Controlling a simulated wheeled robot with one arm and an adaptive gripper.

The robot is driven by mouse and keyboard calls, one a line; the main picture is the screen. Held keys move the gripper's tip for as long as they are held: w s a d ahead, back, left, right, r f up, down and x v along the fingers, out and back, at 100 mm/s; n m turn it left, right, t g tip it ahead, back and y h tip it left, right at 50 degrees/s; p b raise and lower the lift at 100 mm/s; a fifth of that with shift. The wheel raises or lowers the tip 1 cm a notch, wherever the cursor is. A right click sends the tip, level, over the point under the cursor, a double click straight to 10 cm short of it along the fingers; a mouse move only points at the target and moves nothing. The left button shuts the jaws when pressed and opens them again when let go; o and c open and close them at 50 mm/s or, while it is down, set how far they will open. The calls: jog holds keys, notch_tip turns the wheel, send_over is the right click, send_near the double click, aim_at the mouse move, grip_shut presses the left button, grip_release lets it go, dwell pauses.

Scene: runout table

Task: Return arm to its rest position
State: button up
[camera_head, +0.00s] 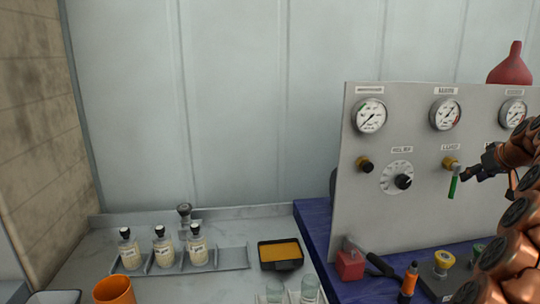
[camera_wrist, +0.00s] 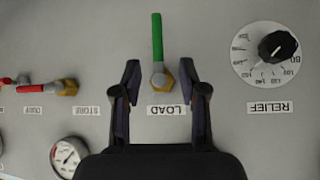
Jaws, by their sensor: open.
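My gripper (camera_wrist: 160,82) is open in the wrist view, its two dark fingers on either side of the LOAD valve's brass body (camera_wrist: 159,80), with visible gaps. The valve's green lever (camera_wrist: 157,37) points up in that upside-down view. In the head view my gripper (camera_head: 484,164) is at the right, close to the panel and just right of the valve. There the green lever (camera_head: 453,187) hangs down from the brass fitting (camera_head: 450,162). Nothing is seen held. My copper-coloured arm fills the right edge, hiding part of the panel.
The grey gauge panel (camera_head: 420,215) stands on a blue surface (camera_head: 315,225). A relief knob (camera_head: 403,182) is left of the valve. A red block (camera_head: 350,265) and yellow-topped part (camera_head: 443,262) sit below. Bottles (camera_head: 163,252), an orange-filled tray (camera_head: 280,254) and an orange cup (camera_head: 114,290) stand left.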

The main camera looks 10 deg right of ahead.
jog(key=w+a+f+n+g+y, duration=0.1)
jog(key=a+y, duration=0.1)
jog(key=a, duration=1.2)
jog(key=a+f+n+g+y, duration=0.1)
jog(key=a+g+y, duration=0.1)
jog(key=a, duration=1.2)
jog(key=s+a+f+n+g, duration=0.1)
jog(key=s+a+f, duration=0.2)
jog(key=s+a, duration=0.35)
jog(key=s+a+f+g, duration=0.2)
jog(key=s+a+f, duration=0.15)
jog(key=a, duration=0.55)
jog(key=s+a+f+g, duration=0.1)
jog(key=s+f, duration=0.3)
jog(key=s, duration=0.5)
jog(key=s+a+f+g+h, duration=0.1)
jog(key=s+a+f+g, duration=0.1)
jog(key=s, duration=0.7)
jog(key=s+a+f+g+h, duration=0.1)
jog(key=s+a+f, duration=0.3)
jog(key=s, duration=0.6)
jog(key=shift+f+m+g, duration=0.3)
jog(key=shift+f, duration=0.6)
